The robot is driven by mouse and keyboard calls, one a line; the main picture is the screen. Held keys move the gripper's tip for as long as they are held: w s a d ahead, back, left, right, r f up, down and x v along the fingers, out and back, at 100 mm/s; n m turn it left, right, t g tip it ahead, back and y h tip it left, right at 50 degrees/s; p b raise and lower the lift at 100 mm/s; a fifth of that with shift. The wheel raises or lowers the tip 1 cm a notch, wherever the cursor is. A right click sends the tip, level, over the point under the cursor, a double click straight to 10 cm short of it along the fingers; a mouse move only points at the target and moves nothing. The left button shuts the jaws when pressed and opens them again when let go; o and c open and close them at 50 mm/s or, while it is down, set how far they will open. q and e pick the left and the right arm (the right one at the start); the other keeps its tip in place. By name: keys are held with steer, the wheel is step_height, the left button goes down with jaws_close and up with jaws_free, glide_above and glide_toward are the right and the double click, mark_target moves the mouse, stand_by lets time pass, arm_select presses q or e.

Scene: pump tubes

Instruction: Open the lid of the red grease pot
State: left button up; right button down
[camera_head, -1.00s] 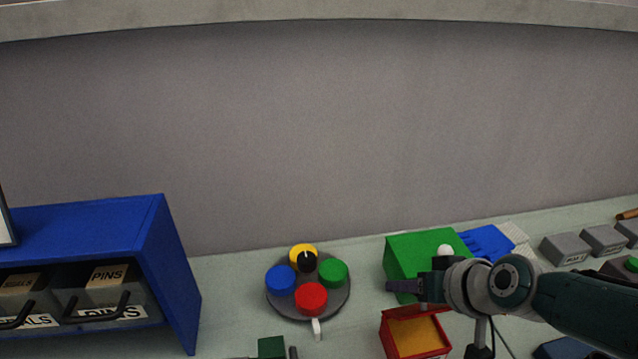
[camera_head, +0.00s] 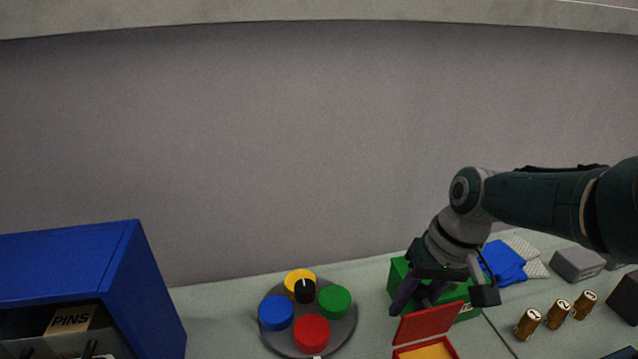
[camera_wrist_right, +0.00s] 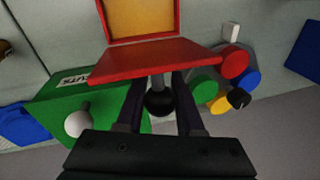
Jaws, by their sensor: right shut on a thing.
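A red box-shaped pot (camera_wrist_right: 105,28) with a yellow-orange inside (camera_head: 428,351) shows at the bottom of the head view, partly cut off. Its red lid (camera_head: 428,322) stands tilted up at the pot's back edge, so the inside shows. In the right wrist view the lid (camera_wrist_right: 155,62) has a grey stem with a black ball knob (camera_wrist_right: 160,103). My right gripper (camera_head: 418,300) is behind the lid, its fingers on either side of the knob, shut on it. My left gripper is not in view.
A green box (camera_wrist_right: 85,105) with a white knob stands right behind the lid. A round turntable (camera_head: 352,325) with coloured round pots, including a red one (camera_head: 312,331), is to the left. A blue cabinet (camera_head: 75,260) stands far left. Several numbered brown cylinders (camera_head: 557,314) are at right.

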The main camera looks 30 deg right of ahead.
mark_target(423, 284)
stand_by(0.5)
steer(key=c, duration=0.5)
jaws_free()
steer(key=shift+c, duration=0.2)
steer(key=shift+r, duration=0.2)
steer(key=p+v, duration=0.7)
steer(key=v, duration=0.1)
steer(key=shift+r, duration=0.2)
steer(key=shift+d+r+p, duration=0.15)
steer(key=shift+r+p, duration=0.4)
steer(key=shift+r, duration=0.05)
steer(key=shift+s+f, duration=0.1)
